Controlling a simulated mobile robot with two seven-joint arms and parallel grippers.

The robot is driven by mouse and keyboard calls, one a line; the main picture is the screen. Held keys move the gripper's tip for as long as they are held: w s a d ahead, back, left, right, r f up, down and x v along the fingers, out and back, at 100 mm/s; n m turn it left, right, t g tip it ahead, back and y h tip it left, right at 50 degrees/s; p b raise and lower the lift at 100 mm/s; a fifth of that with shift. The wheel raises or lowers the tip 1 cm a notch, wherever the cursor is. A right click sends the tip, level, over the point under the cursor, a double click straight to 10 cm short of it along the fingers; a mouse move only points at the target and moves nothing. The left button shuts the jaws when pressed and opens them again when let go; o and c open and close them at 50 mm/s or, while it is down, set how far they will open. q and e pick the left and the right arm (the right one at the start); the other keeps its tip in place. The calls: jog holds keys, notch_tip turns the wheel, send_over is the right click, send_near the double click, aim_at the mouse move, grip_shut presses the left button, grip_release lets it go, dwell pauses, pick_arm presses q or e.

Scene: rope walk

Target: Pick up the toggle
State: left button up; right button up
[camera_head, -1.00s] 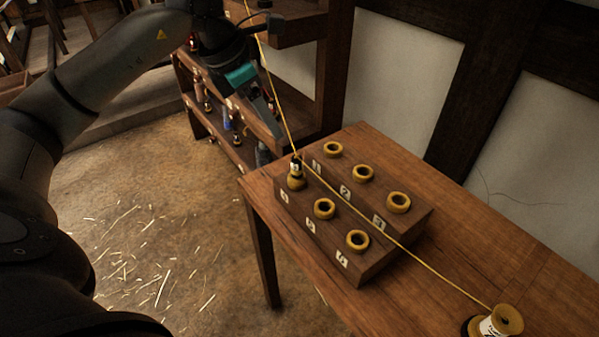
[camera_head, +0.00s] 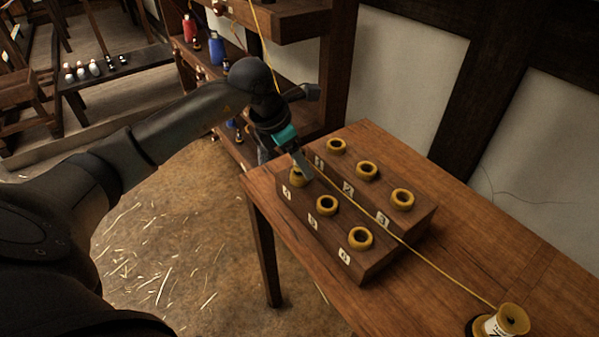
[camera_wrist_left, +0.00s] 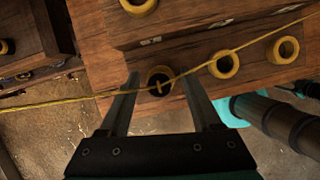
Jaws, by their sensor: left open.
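My left gripper (camera_head: 302,170) is open and points down over the yellow ring (camera_head: 296,180) at the socket labelled 4 on the wooden block. In the left wrist view its two fingers (camera_wrist_left: 160,90) stand on either side of that ring. The toggle (camera_wrist_left: 158,88), dark with a small yellow crosspiece, shows upright inside the ring between the fingertips. I cannot tell whether the fingers touch it. In the head view my gripper hides the toggle. A yellow cord (camera_wrist_left: 195,70) passes at the toggle and on over the block. My right gripper is out of view.
The stepped block (camera_head: 365,265) has several other yellow rings and sits on a wooden table (camera_head: 480,235). A spool (camera_head: 503,322) stands at the table's front right.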

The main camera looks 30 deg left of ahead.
pick_arm(q)
jog(key=shift+c, duration=0.4)
grip_shut()
